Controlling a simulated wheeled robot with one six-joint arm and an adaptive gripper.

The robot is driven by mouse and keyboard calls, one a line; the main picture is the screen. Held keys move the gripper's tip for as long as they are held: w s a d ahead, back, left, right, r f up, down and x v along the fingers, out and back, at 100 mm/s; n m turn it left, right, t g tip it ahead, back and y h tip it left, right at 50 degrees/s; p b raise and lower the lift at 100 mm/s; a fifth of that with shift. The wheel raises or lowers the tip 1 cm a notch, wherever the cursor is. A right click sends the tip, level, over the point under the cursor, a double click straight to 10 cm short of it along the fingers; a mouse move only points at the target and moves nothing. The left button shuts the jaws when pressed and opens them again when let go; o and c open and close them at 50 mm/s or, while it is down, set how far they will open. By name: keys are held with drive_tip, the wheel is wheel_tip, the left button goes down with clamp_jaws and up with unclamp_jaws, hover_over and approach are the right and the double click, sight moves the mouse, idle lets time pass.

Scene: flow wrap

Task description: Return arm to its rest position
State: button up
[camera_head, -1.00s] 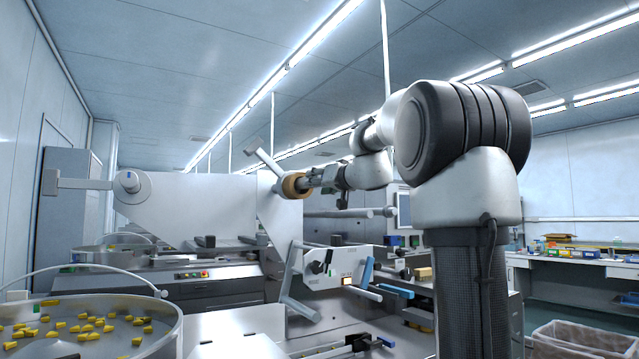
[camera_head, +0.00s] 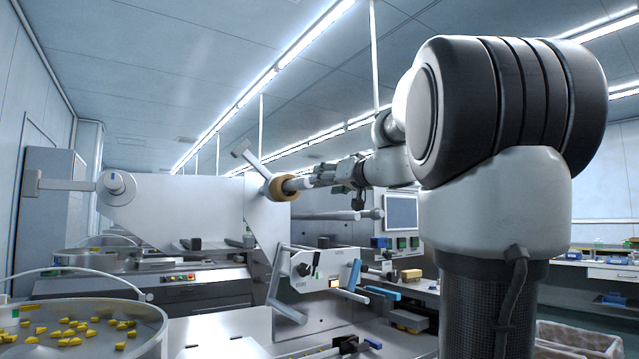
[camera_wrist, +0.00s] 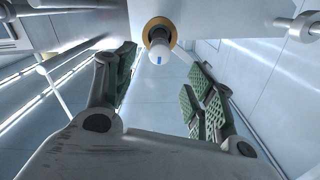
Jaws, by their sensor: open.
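My gripper (camera_head: 328,177) is at the end of my raised arm, just right of a spindle with a tan ring (camera_head: 283,187) on the white machine panel. In the wrist view, my gripper (camera_wrist: 165,85) has its two green-padded fingers spread wide with nothing between them. The tan ring (camera_wrist: 149,24) and the rounded white spindle end (camera_wrist: 159,52) with a blue mark lie beyond the fingertips. The spindle end appears apart from the fingers. My large shoulder joint hides part of the room at the right.
The white wrapping machine panel (camera_head: 170,212) stands ahead of me with rods jutting from it. A round metal bowl (camera_head: 150,325) with several yellow pieces is at the lower left. A monitor (camera_head: 401,211) stands behind the arm. A workbench (camera_head: 600,268) is at the far right.

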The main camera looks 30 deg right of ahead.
drive_tip(key=shift+s, duration=0.3)
idle(0.4)
drive_tip(key=s+a+f+m+g, duration=0.15)
drive_tip(key=s+f+g, duration=0.3)
drive_tip(key=f, duration=0.75)
drive_tip(key=s+a+f+m+g, duration=0.15)
drive_tip(key=s+f+g, duration=0.35)
drive_tip(key=f, duration=0.6)
drive_tip(key=s+a+f+n+g, duration=0.2)
drive_tip(key=s+a+f+n, duration=0.1)
drive_tip(key=s+f, duration=0.4)
drive_tip(key=s+a+f+n+g, duration=0.2)
drive_tip(key=s+a+f+n, duration=0.1)
drive_tip(key=s+f, duration=0.4)
drive_tip(key=shift+s+a+f+h, duration=0.3)
drive_tip(key=shift+s+a, duration=0.4)
drive_tip(key=shift+s, duration=1)
